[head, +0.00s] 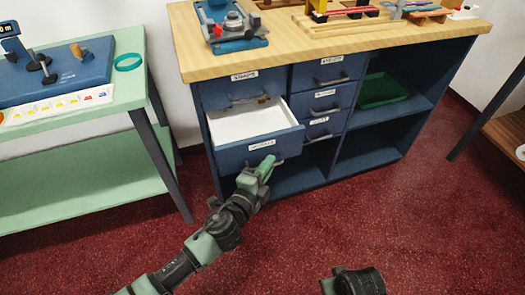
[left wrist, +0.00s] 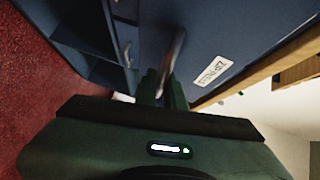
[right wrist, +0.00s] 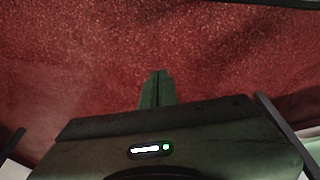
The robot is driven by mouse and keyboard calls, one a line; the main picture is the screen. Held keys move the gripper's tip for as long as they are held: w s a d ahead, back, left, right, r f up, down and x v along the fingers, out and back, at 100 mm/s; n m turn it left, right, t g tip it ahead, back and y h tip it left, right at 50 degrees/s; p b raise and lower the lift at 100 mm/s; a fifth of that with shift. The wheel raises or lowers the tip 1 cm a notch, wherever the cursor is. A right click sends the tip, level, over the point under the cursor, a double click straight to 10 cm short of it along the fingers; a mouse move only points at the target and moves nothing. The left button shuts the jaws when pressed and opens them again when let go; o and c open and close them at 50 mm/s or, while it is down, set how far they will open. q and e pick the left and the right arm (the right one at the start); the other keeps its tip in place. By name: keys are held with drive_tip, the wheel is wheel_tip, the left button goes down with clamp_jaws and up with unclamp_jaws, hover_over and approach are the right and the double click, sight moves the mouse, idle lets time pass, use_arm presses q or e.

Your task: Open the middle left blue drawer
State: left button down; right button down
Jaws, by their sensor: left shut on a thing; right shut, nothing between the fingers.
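The middle left blue drawer (head: 255,148) is pulled out from the cabinet, and its white, empty-looking inside shows. In the left wrist view its blue front (left wrist: 220,35) carries a white label and a grey metal handle (left wrist: 174,50). My left gripper (head: 265,166) is at the lower part of that front, shut on the handle; in the left wrist view its green fingers (left wrist: 163,86) meet around it. In the head view the gripper hides most of the handle. My right gripper (right wrist: 157,88) is shut and empty above the red floor.
The blue cabinet (head: 425,98) has other shut drawers, including the upper left one (head: 243,88), and open shelves with a green tray (head: 380,90). A mint-green table (head: 134,92) stands at left. Red floor (head: 300,235) in front is clear.

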use_arm(q)
drive_tip(key=s+d, duration=0.3)
drive_tip(key=s, duration=0.6)
drive_tip(key=shift+s, duration=0.15)
use_arm(e)
drive_tip(key=shift+w+r, duration=0.1)
drive_tip(key=shift+r, duration=0.6)
use_arm(q)
drive_tip(key=c, duration=1.8)
unclamp_jaws()
drive_tip(key=v, duration=0.7)
drive_tip(key=shift+s+a+b, duration=0.2)
drive_tip(key=shift+s+b, duration=0.15)
drive_tip(key=shift+s, duration=0.05)
use_arm(e)
drive_tip(key=shift+w+r, duration=0.15)
drive_tip(key=shift+r, duration=0.45)
